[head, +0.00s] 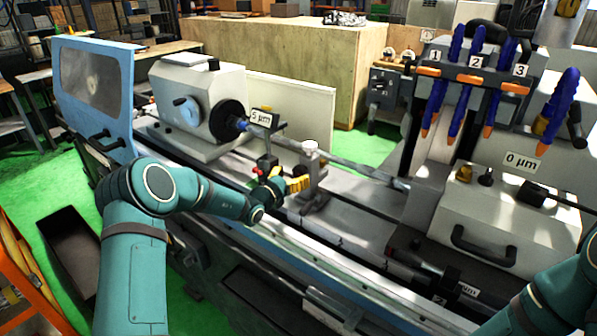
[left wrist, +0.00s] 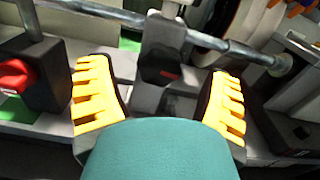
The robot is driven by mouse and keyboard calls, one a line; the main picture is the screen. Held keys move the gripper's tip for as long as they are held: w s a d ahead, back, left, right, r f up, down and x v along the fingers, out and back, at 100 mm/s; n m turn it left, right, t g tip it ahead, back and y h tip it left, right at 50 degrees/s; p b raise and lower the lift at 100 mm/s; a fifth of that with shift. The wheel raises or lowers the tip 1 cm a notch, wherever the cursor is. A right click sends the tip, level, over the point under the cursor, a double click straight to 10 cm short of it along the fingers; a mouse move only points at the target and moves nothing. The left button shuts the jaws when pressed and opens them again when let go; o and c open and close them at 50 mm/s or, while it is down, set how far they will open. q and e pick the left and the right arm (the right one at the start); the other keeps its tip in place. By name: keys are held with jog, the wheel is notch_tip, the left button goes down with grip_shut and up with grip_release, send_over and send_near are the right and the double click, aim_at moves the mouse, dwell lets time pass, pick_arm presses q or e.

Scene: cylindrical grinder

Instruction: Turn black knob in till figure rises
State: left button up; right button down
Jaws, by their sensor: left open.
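My left gripper (head: 288,186) is open, its yellow fingers beside a grey steady rest (head: 311,172) with a pale top knob. In the left wrist view, the fingers (left wrist: 161,98) stand either side of a dark block (left wrist: 163,48), with nothing visibly gripped. I cannot make out a black knob there for certain. A small black knob (head: 486,177) sits on the right housing. The sign "5 µm" (head: 261,118) stands above the shaft; "0 µm" (head: 522,162) is on the right housing. A third "µm" label (head: 467,289) is lower right, its figure unclear. My right gripper is out of view.
A red-capped part (left wrist: 14,78) on a dark block is left of the fingers. A long shaft (head: 360,170) runs behind the steady rest. Blue coolant hoses (head: 464,90) hang at the right. A blue door (head: 95,90) stands open at the left.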

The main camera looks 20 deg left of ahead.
pick_arm(q)
jog(key=shift+x, duration=1.45)
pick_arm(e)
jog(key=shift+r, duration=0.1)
pick_arm(q)
jog(key=c, duration=1.2)
jog(key=shift+m+b, duration=0.5)
jog(key=shift+b, duration=0.2)
jog(key=m+b, duration=0.2)
jog(key=b, duration=0.1)
jog(key=m+b, duration=0.2)
jog(key=b, duration=0.1)
jog(key=shift+d+f+m+b, duration=0.1)
jog(key=shift+f+m+b, duration=0.05)
jog(key=shift+m+b, duration=0.85)
jog(key=shift+b, duration=0.35)
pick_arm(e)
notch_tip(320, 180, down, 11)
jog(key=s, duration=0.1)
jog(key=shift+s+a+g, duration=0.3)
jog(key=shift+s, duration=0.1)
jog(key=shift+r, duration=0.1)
